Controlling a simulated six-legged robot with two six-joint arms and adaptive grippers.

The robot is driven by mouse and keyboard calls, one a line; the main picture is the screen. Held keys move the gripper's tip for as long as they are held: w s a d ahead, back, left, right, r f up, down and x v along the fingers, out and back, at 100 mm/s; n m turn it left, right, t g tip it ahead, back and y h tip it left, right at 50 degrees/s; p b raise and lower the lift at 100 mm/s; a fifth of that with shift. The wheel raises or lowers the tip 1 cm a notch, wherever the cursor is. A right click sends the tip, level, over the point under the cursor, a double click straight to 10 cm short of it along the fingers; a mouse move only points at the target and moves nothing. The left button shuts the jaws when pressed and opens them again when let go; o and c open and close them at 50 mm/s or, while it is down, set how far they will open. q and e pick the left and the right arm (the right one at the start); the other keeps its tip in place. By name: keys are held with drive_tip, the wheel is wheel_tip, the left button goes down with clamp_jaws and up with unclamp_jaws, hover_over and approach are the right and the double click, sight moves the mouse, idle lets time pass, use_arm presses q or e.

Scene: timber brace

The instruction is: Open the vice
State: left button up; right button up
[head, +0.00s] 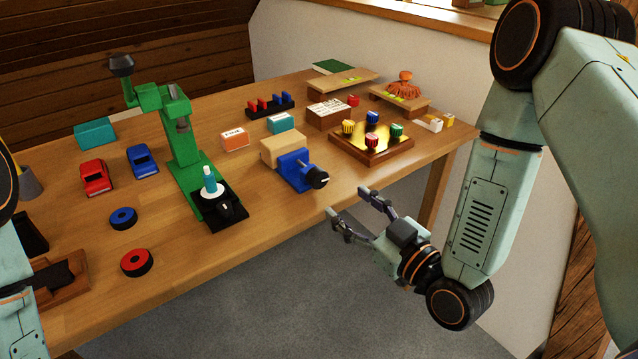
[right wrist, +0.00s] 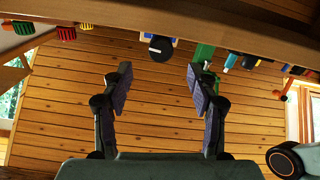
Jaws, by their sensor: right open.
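The blue vice (head: 295,171) stands at the near edge of the table, with a pale wooden block (head: 283,147) at its back end. Its black round knob (head: 317,178) faces the table edge and carries a light mark. My right gripper (head: 347,201) is open and empty, off the table edge, right of and below the knob in the head view. In the right wrist view the knob (right wrist: 160,48) shows ahead, centred between the spread fingers (right wrist: 159,76) and apart from them. My left arm shows at the left edge; its gripper is out of view.
A green press (head: 180,135) stands left of the vice. A wooden board with coloured knobs (head: 372,157) lies to its right. Free air lies before the table's near edge.

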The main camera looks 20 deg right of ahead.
sight(321, 182)
drive_tip(key=b+x, duration=0.1)
drive_tip(key=x, duration=0.5)
drive_tip(key=shift+b, duration=0.4)
drive_tip(key=shift+w+a+r, duration=0.1)
drive_tip(key=shift+w+a, duration=0.25)
drive_tip(key=shift+w, duration=0.45)
drive_tip(key=shift+c, duration=0.2)
drive_tip(key=c, duration=1.1)
drive_tip(key=shift+s, duration=0.1)
